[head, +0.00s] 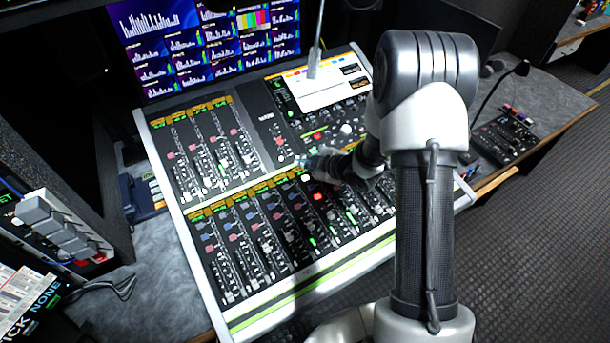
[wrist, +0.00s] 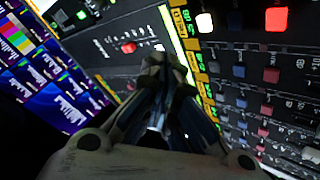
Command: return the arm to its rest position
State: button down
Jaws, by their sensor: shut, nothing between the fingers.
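My arm reaches from the lower right of the head view over the mixing console. My gripper (head: 304,162) is just above the middle of the console, near the pale strip between its upper and lower fader banks. In the wrist view my gripper (wrist: 163,65) is shut, its fingertips together with nothing between them. The mixing console (head: 222,322) lies below it, with several faders and lit buttons. A red button (wrist: 276,19) and a white button (wrist: 205,22) show close to the fingers. Whether the fingertips touch the panel I cannot tell.
A monitor (head: 200,45) with level graphs stands behind the console. A small black control box (head: 512,140) sits on the right desk. A unit with grey blocks (head: 55,225) stands at left. Free floor (head: 560,250) shows at right.

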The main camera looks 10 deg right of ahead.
jog(key=shift+r, duration=0.1)
jog(key=s+d+r+m+g+h, duration=0.1)
jog(key=s+d+r+m+h, duration=0.25)
jog(key=r, duration=0.65)
jog(key=s+d+r+m+h, duration=0.3)
jog(key=s+r+m, duration=0.15)
jog(key=r, duration=0.55)
jog(key=s+a+r+m+g, duration=0.1)
jog(key=s+a+m, duration=0.1)
jog(key=s, duration=0.7)
jog(key=s+a+r+m+g+y, duration=0.1)
jog(key=s+a+r+m, duration=0.1)
jog(key=s, duration=0.7)
jog(key=s+a+r+m+g, duration=0.2)
jog(key=s+m, duration=0.1)
jog(key=s, duration=0.6)
jog(key=shift+s+r, duration=0.2)
jog(key=shift+r, duration=0.05)
